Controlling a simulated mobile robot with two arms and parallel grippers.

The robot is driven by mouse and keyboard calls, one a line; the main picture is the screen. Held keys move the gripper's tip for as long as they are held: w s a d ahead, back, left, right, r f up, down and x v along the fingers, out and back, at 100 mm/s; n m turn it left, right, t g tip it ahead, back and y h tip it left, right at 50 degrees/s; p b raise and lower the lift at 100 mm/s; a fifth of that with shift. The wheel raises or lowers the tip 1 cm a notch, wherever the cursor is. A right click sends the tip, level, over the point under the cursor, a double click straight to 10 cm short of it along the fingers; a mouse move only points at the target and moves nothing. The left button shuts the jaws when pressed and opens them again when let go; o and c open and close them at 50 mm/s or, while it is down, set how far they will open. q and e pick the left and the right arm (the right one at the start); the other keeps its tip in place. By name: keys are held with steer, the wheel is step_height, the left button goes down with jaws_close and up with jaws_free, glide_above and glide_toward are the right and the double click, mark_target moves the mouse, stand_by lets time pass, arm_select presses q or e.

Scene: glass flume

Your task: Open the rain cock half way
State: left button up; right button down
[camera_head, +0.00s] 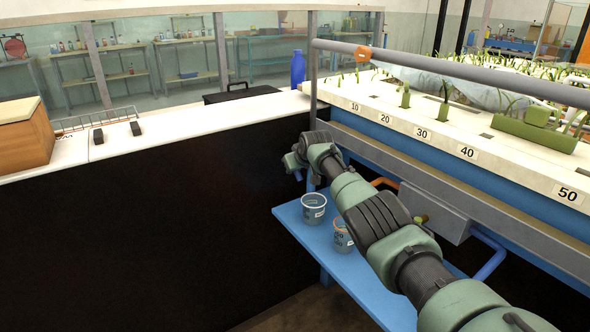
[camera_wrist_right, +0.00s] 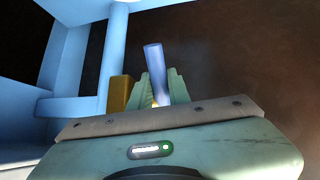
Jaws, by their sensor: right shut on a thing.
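In the right wrist view, my right gripper (camera_wrist_right: 158,88) is shut on a blue lever (camera_wrist_right: 154,62), which stands up between its green fingers. A brass-coloured body (camera_wrist_right: 121,92) sits just left of the fingers; it looks like part of the cock, but the joint between it and the lever is hidden. My left gripper is out of view.
A blue shelf (camera_head: 300,232) under the arm carries two small buckets, one (camera_head: 313,210) left of the arm and one (camera_head: 342,238) partly behind it. A grey box (camera_head: 436,212) and blue pipe (camera_head: 490,262) lie right. Blue frame bars (camera_wrist_right: 75,107) stand close to the gripper.

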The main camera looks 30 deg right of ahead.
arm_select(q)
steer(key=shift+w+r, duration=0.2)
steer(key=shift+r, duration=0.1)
arm_select(e)
steer(key=shift+f, duration=0.1)
steer(key=c, duration=1.6)
jaws_free()
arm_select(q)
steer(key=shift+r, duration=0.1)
